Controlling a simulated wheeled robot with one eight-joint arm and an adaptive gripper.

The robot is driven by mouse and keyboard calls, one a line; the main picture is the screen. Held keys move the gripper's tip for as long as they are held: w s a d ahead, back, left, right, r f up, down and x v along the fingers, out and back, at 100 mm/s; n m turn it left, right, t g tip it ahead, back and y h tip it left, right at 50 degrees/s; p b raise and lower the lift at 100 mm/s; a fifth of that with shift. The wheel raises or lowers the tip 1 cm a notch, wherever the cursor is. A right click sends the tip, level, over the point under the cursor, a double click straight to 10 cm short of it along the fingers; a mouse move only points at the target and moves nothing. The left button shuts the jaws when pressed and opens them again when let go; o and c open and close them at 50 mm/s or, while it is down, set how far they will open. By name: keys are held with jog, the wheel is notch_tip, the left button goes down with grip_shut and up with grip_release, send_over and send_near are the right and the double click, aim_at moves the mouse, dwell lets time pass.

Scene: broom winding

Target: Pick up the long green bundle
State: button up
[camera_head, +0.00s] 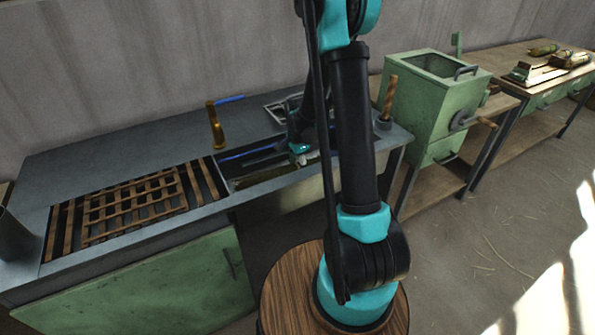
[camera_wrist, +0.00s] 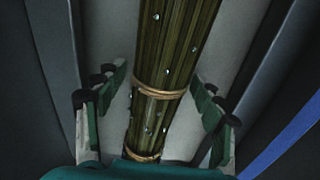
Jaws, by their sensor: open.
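The long green bundle (camera_wrist: 176,50) shows in the wrist view as a bound sheaf of green-brown stalks with light droplets and tan ties around it. It runs from the top of the view down between the fingers of my gripper (camera_wrist: 155,115). The fingers are open, one on each side of the bundle, with a gap to it on both sides. In the head view the bundle (camera_head: 268,174) lies in the sink-like trough of the grey bench, partly hidden by my arm. There my gripper (camera_head: 303,157) is down at the trough.
The trough's walls (camera_wrist: 285,75) rise close on both sides. A blue strip (camera_wrist: 285,140) lies to the right in the wrist view. A wooden grate (camera_head: 135,205) and a brass-coloured upright piece (camera_head: 216,128) are on the bench (camera_head: 120,150). A green machine (camera_head: 430,105) stands right.

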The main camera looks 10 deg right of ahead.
jog(key=shift+c, duration=0.5)
jog(key=c, duration=1.2)
jog(key=shift+r, duration=0.1)
